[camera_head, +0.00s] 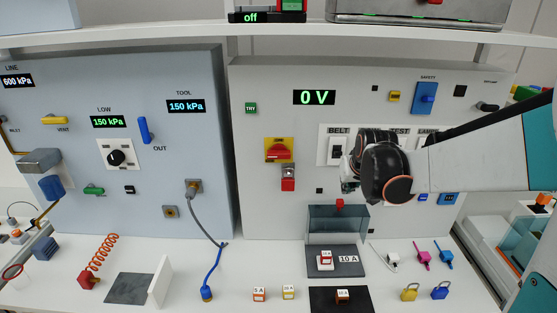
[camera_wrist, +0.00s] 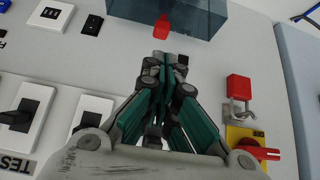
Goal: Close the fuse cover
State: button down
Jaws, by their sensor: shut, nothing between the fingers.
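The fuse cover (camera_head: 338,224) is a dark see-through box low on the right cabinet panel, with a red knob (camera_head: 340,203) at its upper edge. I cannot tell how far it is open. In the wrist view the cover (camera_wrist: 190,14) is at the top, with its red knob (camera_wrist: 161,27) pointing towards my gripper. My gripper (camera_head: 349,186) is in front of the panel, just above and right of the knob in the head view. Its fingers (camera_wrist: 168,60) are closed together with nothing between them. They look close to the knob; contact is unclear.
A red-and-yellow rotary switch (camera_head: 279,150) with a red padlock (camera_head: 288,183) is left of my gripper. Toggle switches (camera_head: 337,150) are behind it. A grey 10 A pad (camera_head: 348,270) with a fuse lies below the cover. Small padlocks (camera_head: 410,292) and loose fuses (camera_head: 259,294) are on the counter.

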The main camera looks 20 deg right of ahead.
jog(key=b+x, duration=0.1)
jog(key=x, duration=0.2)
jog(key=b+x, duration=0.1)
jog(key=x, duration=0.3)
jog(key=w+b+x, duration=0.1)
jog(key=x, duration=0.2)
jog(key=shift+w+d+r, duration=0.15)
jog(key=shift+d, duration=0.3)
